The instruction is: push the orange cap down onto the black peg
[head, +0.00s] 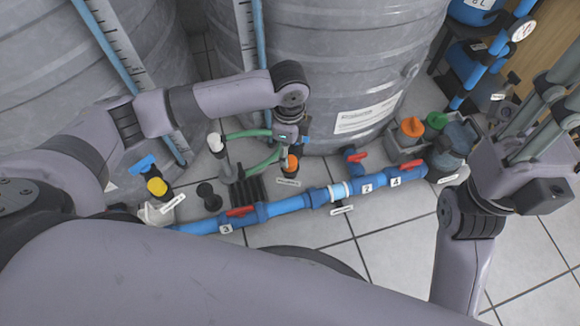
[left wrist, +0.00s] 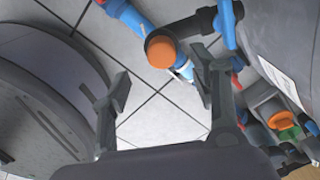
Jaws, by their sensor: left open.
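The orange cap (head: 290,163) is at the top of a dark upright fitting in the head view, just below my left gripper (head: 287,142). In the left wrist view the orange cap (left wrist: 161,53) shows near the top middle, over a dark round body. I cannot tell how far it sits down on the black peg, which is mostly hidden under it. My left gripper (left wrist: 163,90) is open, with its two fingers apart and nothing between them. The cap lies beyond the fingertips, apart from them.
A blue pipe (head: 288,205) with red-handled valves runs across the front. Large grey tanks (head: 345,60) stand close behind. A yellow-capped fitting (head: 157,187) stands at left. At right, a grey crate (head: 398,143) holds another orange item (head: 412,127) and a green one (head: 437,120).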

